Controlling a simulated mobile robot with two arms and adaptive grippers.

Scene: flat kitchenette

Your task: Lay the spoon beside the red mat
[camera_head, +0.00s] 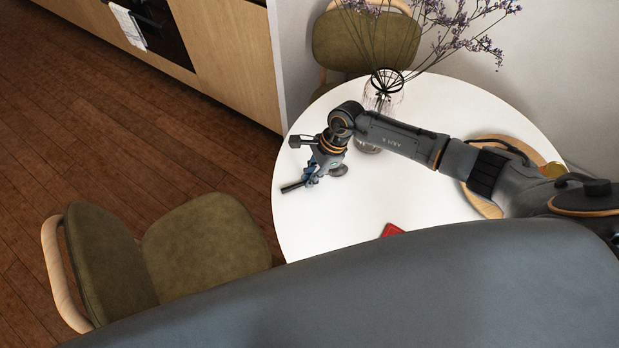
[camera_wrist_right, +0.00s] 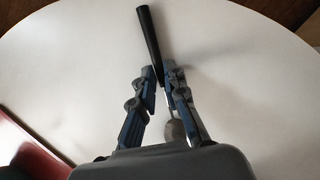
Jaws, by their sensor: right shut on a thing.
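The spoon has a black handle (camera_head: 292,187) and a metal bowl (camera_head: 339,170). My right gripper (camera_head: 311,178) is shut on it near the left edge of the white round table. In the right wrist view the handle (camera_wrist_right: 149,38) sticks out past the fingertips (camera_wrist_right: 161,74), and the bowl (camera_wrist_right: 174,131) lies back between the fingers. I cannot tell whether the spoon touches the table. The red mat (camera_head: 392,230) shows only a corner in the head view, the rest hidden behind my grey body; its red surface (camera_wrist_right: 25,150) is at the left of the wrist view. My left gripper is not in view.
A glass vase (camera_head: 377,100) with purple flowers stands at the back of the table (camera_head: 345,215). A round wooden board (camera_head: 480,200) lies at the right under my arm. Green chairs (camera_head: 205,240) stand around. The table between spoon and mat is clear.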

